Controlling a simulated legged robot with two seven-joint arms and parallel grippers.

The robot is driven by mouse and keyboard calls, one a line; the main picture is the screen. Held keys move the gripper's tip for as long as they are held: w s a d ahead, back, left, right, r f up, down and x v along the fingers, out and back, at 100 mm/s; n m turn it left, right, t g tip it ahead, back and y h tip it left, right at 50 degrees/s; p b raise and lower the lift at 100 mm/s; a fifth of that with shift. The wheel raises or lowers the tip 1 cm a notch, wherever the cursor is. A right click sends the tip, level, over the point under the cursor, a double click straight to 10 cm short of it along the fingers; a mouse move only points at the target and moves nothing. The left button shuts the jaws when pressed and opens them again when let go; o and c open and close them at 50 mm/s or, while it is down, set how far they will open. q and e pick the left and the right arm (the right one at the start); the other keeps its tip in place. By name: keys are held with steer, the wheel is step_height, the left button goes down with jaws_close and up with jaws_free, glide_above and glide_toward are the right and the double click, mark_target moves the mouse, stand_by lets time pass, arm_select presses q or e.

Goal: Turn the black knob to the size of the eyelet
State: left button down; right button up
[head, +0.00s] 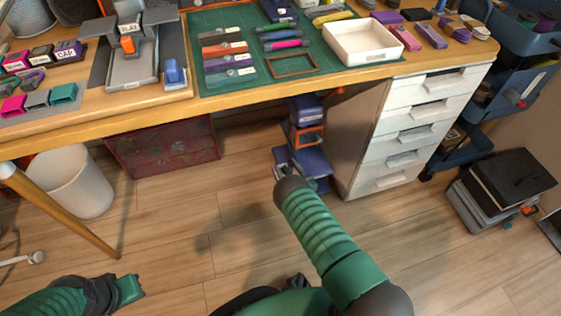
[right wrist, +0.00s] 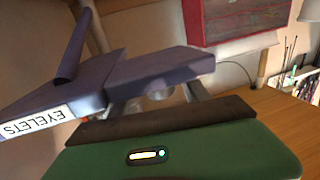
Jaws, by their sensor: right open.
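A purple device with a white label reading "EYELETS" (right wrist: 38,122) fills the left and middle of the right wrist view, just beyond my right gripper (right wrist: 155,98). That gripper is open, with the purple body close in front of its fingers. In the head view, my right gripper (head: 285,171) is small and partly hidden by my green forearm, near a purple and orange device (head: 308,112) under the table. I cannot make out the black knob or an eyelet in either view. My left gripper (head: 130,289) is low at the left, and its jaws are unclear.
The wooden table (head: 225,86) holds a green mat (head: 205,20), a white tray (head: 345,57) and a grey press (head: 130,68). White drawers (head: 410,135) stand right of the purple device. A white bin (head: 75,185) stands left. The floor in front is mostly clear.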

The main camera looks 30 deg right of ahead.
jaws_close()
stand_by(0.3)
steer(key=shift+r+h, duration=0.1)
steer(key=shift+h, duration=0.2)
steer(key=shift+m+h+p, duration=0.55)
steer(key=shift+m+h, duration=0.35)
steer(key=shift+h, duration=0.1)
steer(key=m+g+h, duration=0.1)
steer(key=m+h, duration=0.1)
steer(key=h, duration=0.1)
steer(key=shift+h+p, duration=0.3)
steer(key=m+g+h, duration=0.2)
steer(key=h, duration=0.1)
steer(key=shift+m, duration=0.3)
steer(key=shift+s+d+m+g+h+b, duration=0.15)
steer(key=shift+m+g+h+b, duration=0.65)
steer(key=shift+m+g+h, duration=0.75)
steer(key=shift+h, duration=0.25)
